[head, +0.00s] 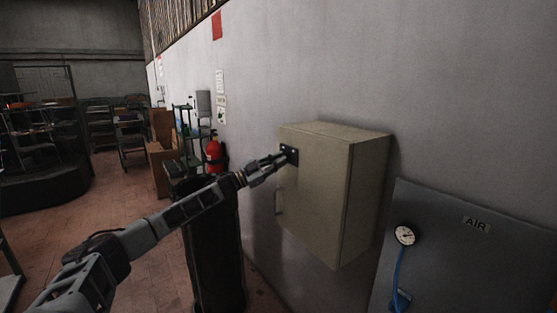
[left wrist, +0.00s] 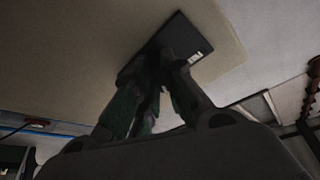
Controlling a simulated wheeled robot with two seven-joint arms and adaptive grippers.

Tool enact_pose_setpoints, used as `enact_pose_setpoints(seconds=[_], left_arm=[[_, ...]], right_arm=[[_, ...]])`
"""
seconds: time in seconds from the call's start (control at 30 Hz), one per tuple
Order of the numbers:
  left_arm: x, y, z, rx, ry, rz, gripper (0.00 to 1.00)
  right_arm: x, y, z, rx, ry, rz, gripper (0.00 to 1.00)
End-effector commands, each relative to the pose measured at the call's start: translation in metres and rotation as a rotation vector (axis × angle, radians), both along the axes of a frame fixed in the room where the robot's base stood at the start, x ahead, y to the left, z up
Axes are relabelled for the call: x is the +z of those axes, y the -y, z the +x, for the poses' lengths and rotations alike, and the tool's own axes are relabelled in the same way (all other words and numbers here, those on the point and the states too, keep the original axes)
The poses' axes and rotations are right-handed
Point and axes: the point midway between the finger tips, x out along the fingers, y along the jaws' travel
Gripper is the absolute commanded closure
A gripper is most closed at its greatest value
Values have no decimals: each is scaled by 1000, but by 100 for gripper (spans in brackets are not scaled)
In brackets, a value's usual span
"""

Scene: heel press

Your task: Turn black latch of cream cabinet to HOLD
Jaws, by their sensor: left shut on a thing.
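The cream cabinet (head: 315,205) hangs on the grey wall, its door shut as far as I can see. The black latch (head: 292,154) sits on a dark plate near the upper left of its front. My left gripper (head: 281,159) reaches the latch from the left and is shut on it. In the left wrist view, the gripper (left wrist: 165,72) covers most of the latch, and the black plate (left wrist: 203,52) with a small pale label shows beside the fingers on the cream face (left wrist: 75,50). The latch's angle and its markings are too small or hidden to read. My right gripper is out of view.
A metal handle (head: 278,202) is on the cabinet's left edge, below the latch. A grey AIR panel (head: 470,262) with a gauge (head: 405,235) and blue hose stands at right. A dark bin (head: 215,250) stands below my left arm. A red extinguisher (head: 214,153) is behind.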

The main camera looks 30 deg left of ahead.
Motion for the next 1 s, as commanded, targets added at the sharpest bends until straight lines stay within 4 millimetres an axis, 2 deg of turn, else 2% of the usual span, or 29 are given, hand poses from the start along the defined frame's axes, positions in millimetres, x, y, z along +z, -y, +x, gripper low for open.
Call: enact_pose_setpoints(seconds=[0.4, 0.6, 0.97, 1.0], left_arm=[[2, -2, 1, 1, 86, 205, 100], [1, -2, 1, -1, 99, 237, 100], [1, -1, 1, -1, 100, 241, 100], [1, -1, 1, -1, 100, 241, 85]], right_arm=[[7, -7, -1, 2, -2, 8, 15], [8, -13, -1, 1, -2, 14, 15], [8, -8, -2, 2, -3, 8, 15], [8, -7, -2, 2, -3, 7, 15]])
